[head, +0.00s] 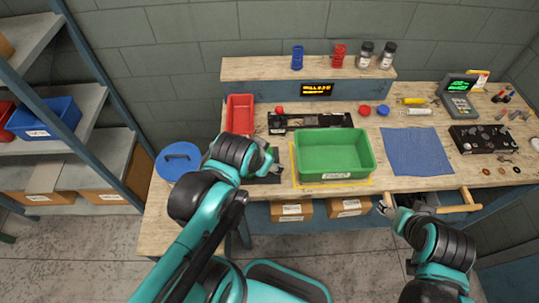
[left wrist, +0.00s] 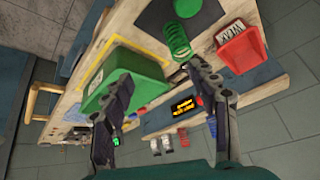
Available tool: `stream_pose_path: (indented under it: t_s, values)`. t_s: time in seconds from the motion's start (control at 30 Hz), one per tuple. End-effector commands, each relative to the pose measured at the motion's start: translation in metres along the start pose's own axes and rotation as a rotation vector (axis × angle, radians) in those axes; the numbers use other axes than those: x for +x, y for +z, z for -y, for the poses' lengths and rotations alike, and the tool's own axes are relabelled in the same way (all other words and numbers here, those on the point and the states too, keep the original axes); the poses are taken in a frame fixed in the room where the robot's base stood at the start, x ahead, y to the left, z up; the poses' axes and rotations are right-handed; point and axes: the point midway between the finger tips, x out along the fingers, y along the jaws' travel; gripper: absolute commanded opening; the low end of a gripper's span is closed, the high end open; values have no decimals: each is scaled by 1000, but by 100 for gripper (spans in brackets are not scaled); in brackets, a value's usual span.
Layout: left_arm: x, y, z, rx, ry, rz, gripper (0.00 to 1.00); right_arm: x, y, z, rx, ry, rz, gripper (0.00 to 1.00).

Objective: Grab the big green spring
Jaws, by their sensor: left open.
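The big green spring (left wrist: 175,42) shows in the left wrist view beside the green bin, close to a dark pad. In the head view my left arm hides most or all of it. My left gripper (left wrist: 158,74) is open and empty, its right finger close to the spring in that picture; I cannot tell whether they touch. In the head view my left gripper (head: 268,163) is above the dark pad (head: 265,179), left of the green bin. My right gripper (head: 389,207) is at the table's front edge by a drawer; its jaws are too small to read.
A red tray (head: 239,101) is behind left. A blue spring (head: 297,57) and red spring (head: 339,55) stand on the raised shelf. A blue mat (head: 415,152) lies clear.

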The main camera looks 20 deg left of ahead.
Motion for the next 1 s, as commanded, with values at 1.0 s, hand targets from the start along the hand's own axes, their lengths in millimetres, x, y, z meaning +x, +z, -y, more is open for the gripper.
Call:
stream_pose_path:
  t_s: [1.0]
  values:
    - [92,-33,41,1300,445,389,59,-40,-29,0,0,0,0,63]
